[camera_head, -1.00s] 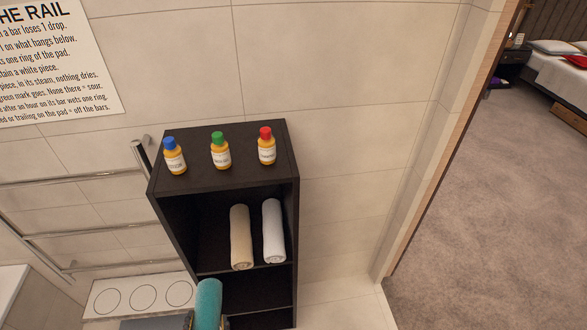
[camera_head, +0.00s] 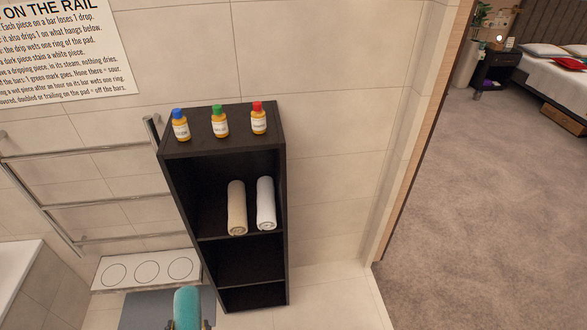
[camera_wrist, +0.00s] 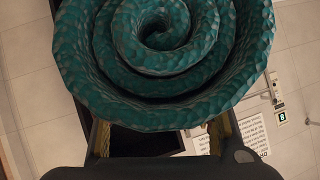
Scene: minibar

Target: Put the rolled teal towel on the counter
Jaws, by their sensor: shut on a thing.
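The rolled teal towel (camera_head: 187,306) is at the bottom of the head view, in front of the dark shelf unit. My gripper (camera_head: 187,324) is shut on it, with only the finger tips showing at the picture's lower edge. In the wrist view the towel's spiral end (camera_wrist: 165,45) fills the upper middle, between the two fingers of the gripper (camera_wrist: 160,135). The towel appears held clear of the shelf. No counter can be made out in these views.
The dark shelf unit (camera_head: 279,190) holds a beige rolled towel (camera_head: 237,208) and a white rolled towel (camera_head: 266,203), with several capped bottles on top. A metal rail (camera_head: 80,153) and a white pad with three rings (camera_head: 147,268) are at left. Carpeted floor (camera_head: 480,210) lies open at right.

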